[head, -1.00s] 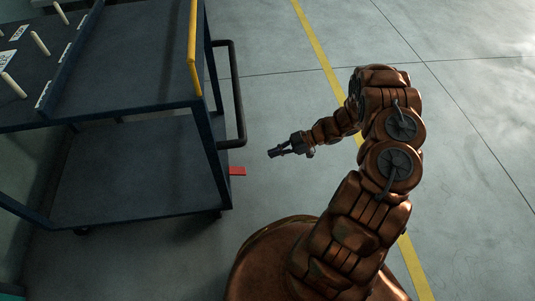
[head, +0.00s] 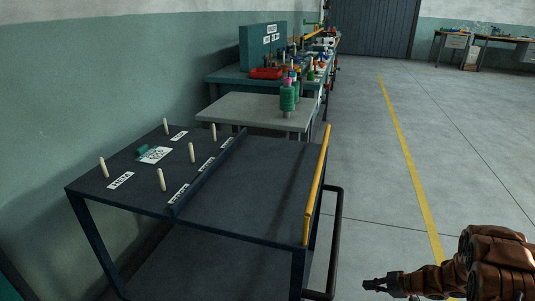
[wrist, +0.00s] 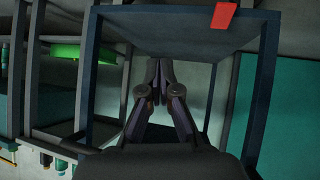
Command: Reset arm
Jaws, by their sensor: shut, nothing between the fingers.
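My gripper (head: 374,285) is at the lower right of the head view, at the end of my copper-coloured arm (head: 490,265). It is to the right of a dark cart (head: 265,190) and apart from it. In the wrist view my gripper (wrist: 158,66) points at the cart's frame, with its fingertips together and nothing between them. Most of my arm is cut off by the head view's lower edge.
The cart's top has several white pegs, labels and a yellow handle bar (head: 316,185). Open floor (head: 380,190) with a yellow line lies to the right.

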